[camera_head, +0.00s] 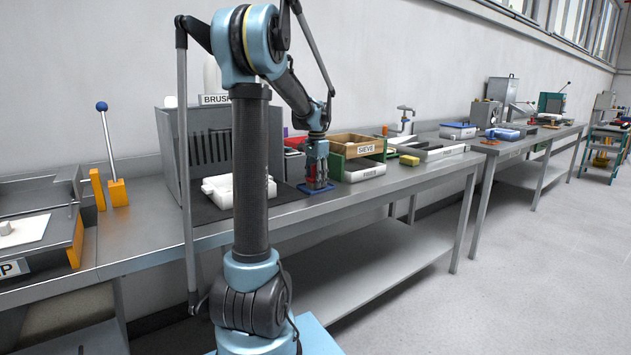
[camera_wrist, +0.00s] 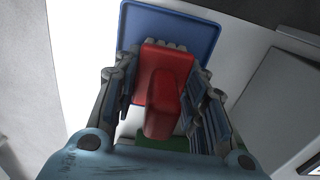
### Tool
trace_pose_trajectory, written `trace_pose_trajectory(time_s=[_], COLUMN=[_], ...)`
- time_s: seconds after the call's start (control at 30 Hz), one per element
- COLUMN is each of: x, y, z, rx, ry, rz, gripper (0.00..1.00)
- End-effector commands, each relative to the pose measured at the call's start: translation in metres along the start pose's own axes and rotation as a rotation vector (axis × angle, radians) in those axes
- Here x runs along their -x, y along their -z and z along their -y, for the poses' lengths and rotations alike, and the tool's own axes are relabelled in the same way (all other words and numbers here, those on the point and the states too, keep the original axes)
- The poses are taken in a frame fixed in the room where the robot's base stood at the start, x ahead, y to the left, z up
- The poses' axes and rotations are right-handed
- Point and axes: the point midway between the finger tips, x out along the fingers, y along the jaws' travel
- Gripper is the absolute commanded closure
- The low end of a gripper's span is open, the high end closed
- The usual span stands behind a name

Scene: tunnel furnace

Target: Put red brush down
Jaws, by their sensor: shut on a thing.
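The red brush (camera_wrist: 163,92) is between the fingers of my gripper (camera_wrist: 165,100) in the wrist view, its narrow handle toward the camera. My gripper is shut on it. Beneath it lies a blue square mat or tray (camera_wrist: 200,22), whose rim shows around the brush. In the head view my gripper (camera_head: 317,176) points down over the metal bench, with a bit of red between its fingers and the blue mat (camera_head: 318,188) right below. I cannot tell whether the brush touches the mat.
A white block-shaped part (camera_head: 225,190) lies left of my gripper. A wooden box labelled SIEVE (camera_head: 352,141) stands on green supports to the right, with a yellow block (camera_head: 409,160) beyond. A grey slotted panel (camera_head: 212,146) stands behind. The bench's front edge is clear.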

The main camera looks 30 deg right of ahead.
Motion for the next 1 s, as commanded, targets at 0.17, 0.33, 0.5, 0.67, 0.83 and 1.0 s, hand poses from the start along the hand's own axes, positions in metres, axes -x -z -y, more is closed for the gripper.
trace_pose_trajectory(time_s=[0.17,0.33,0.5,0.67,0.83,1.0], x=[0.0,-0.001,-0.001,-0.001,0.007,0.031], y=[0.0,0.0,0.0,0.0,0.0,0.0], z=[0.0,0.0,0.0,0.0,0.0,0.0], rx=[0.0,0.0,0.0,0.0,0.0,0.0], ry=[0.0,0.0,0.0,0.0,0.0,0.0], rz=[0.0,0.0,0.0,0.0,0.0,0.0], gripper=[0.8,0.45,0.41,0.41,0.41,0.41])
